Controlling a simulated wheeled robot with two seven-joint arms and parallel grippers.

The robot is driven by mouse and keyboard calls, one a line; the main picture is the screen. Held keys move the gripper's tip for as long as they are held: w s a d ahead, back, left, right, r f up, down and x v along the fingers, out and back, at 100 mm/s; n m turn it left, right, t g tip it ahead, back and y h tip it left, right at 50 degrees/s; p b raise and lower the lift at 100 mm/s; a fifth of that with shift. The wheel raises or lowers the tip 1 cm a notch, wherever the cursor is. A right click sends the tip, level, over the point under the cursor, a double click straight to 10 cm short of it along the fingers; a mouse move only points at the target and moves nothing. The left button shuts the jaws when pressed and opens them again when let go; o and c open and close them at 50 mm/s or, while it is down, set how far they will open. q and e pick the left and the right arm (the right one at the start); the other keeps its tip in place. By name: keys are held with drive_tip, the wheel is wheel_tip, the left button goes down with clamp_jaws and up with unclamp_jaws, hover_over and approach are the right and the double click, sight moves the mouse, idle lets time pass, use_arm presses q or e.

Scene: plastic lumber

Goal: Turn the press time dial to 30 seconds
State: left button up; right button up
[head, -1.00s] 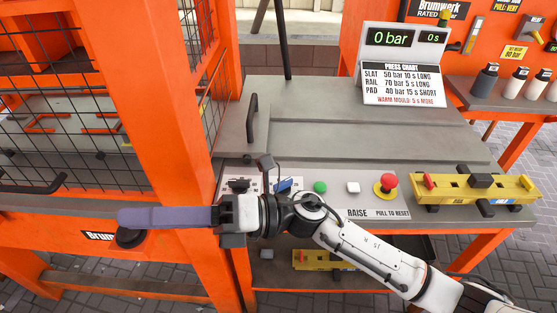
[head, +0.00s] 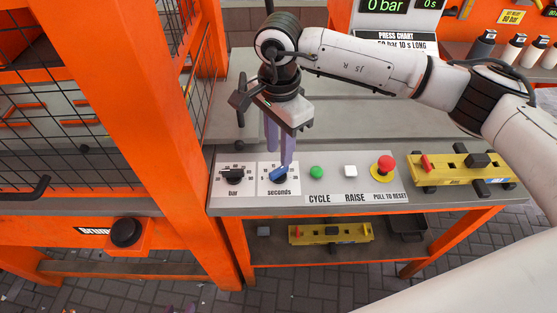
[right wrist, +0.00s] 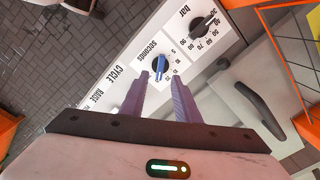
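The press time dial is a blue knob (head: 279,174) on a white plate marked "seconds", on the panel's left half. It also shows in the right wrist view (right wrist: 160,68), with small numbers on its right side; which number it points at is unclear. My right gripper (head: 280,158) points down just above and behind the dial. Its purple fingers are apart and empty, and in the right wrist view (right wrist: 160,78) the knob appears between the fingertips. Contact cannot be told. Only purplish tips of what seems my left gripper (head: 180,309) show at the bottom edge.
A black bar dial (head: 233,176) stands left of the blue one. A green cycle button (head: 317,172), a white raise button (head: 351,171) and a red stop button (head: 384,165) stand to the right. A yellow mould (head: 455,170) lies further right. An orange frame post (head: 170,130) rises at the left.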

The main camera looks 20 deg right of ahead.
sight(279, 169)
wheel_tip(279, 169, down, 6)
drive_tip(key=shift+f+p, duration=0.1)
drive_tip(key=shift+p, duration=0.25)
clamp_jaws()
